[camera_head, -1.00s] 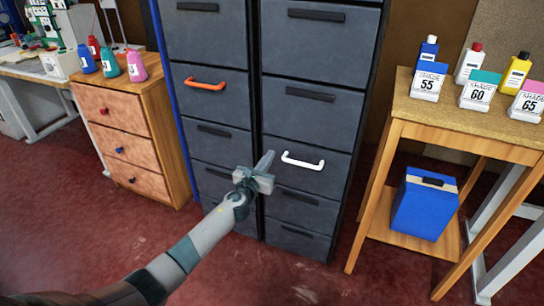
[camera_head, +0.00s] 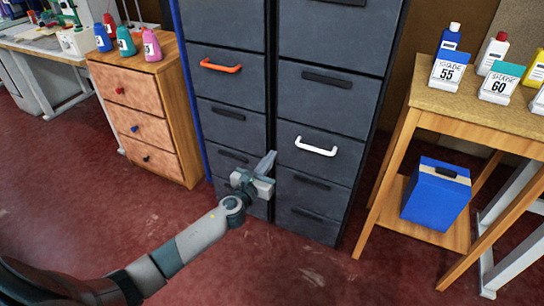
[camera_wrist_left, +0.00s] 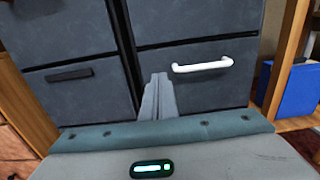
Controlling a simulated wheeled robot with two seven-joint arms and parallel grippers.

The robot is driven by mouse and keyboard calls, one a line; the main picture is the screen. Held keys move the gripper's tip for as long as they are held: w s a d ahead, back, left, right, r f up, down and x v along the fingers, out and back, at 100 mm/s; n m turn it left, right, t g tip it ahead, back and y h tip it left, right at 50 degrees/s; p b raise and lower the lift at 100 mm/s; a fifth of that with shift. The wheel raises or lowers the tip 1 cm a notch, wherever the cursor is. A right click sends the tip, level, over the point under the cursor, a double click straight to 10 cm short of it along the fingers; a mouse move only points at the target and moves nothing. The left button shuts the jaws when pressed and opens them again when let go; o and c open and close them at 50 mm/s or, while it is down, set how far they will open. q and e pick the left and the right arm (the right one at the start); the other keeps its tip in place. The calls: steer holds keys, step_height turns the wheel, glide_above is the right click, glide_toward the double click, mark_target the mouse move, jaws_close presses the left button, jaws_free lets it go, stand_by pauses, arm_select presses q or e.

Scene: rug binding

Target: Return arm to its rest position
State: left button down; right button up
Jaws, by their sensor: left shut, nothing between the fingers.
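My left gripper (camera_head: 268,162) reaches in from the lower left in the head view, in front of the grey filing cabinet. Its fingers are together and hold nothing. They also show shut in the left wrist view (camera_wrist_left: 158,95), pointing at the seam between the two drawer columns. The white handle (camera_head: 316,147) on the right column is to the right of the fingers and looks apart from them. It also shows in the left wrist view (camera_wrist_left: 203,66). My right gripper is not in view.
The grey cabinet (camera_head: 330,105) has an orange handle (camera_head: 220,65) on its left column. A wooden drawer unit (camera_head: 150,95) with bottles stands left. A wooden table (camera_head: 470,100) with shade bottles stands right, a blue box (camera_head: 436,195) on its lower shelf. Red floor (camera_head: 60,200) is open at left.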

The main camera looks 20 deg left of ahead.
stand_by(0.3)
